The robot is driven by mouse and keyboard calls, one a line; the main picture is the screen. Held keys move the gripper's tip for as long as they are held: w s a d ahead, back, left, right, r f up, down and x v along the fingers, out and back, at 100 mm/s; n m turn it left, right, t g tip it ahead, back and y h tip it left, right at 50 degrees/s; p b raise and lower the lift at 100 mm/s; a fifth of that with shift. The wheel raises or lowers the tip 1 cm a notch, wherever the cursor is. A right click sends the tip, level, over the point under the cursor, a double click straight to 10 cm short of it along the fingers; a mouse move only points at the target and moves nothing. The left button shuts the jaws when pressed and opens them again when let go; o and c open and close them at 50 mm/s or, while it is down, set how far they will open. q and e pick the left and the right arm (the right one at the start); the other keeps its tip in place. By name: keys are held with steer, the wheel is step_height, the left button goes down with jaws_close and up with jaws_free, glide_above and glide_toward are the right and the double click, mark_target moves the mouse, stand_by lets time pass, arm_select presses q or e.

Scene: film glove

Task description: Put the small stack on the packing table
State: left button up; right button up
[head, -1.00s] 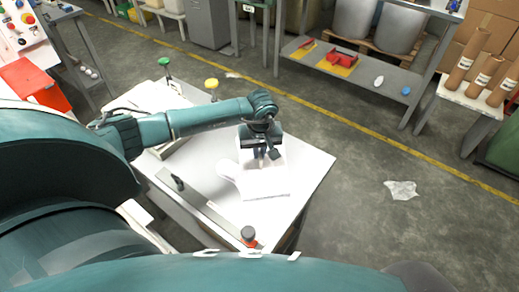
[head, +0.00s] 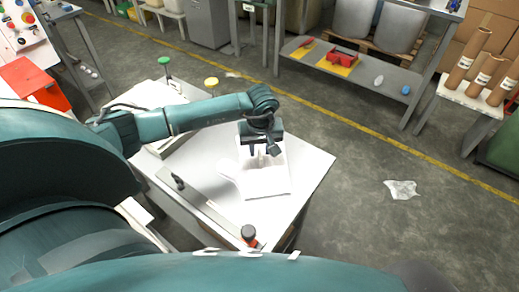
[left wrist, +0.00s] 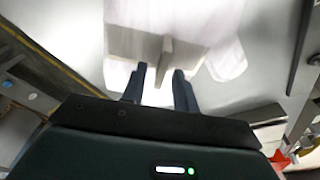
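My left gripper (head: 263,152) points down over the white table (head: 312,172) in the head view. Its two fingers stand apart, and they also show apart in the left wrist view (left wrist: 158,90). Between them is a narrow pale upright tab (left wrist: 166,55), touching neither finger as far as I can see. The tab rises from a flat white stack (head: 266,182), which lies on the table under the gripper. The stack also shows in the left wrist view (left wrist: 135,42). Its layers are too bright to tell apart. My right gripper is not in view.
A pale flat shape (head: 229,168) lies at the stack's left. A long metal bar (head: 195,200) with dark knobs runs along the table's near left side. A grey shelf (head: 345,70) and brown tubes (head: 484,75) stand beyond open floor.

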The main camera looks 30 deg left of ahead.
arm_select(q)
step_height(320, 180, up, 11)
steer(key=s+d+b, duration=0.1)
steer(key=shift+s, duration=0.15)
steer(key=shift+f, duration=0.1)
stand_by(0.4)
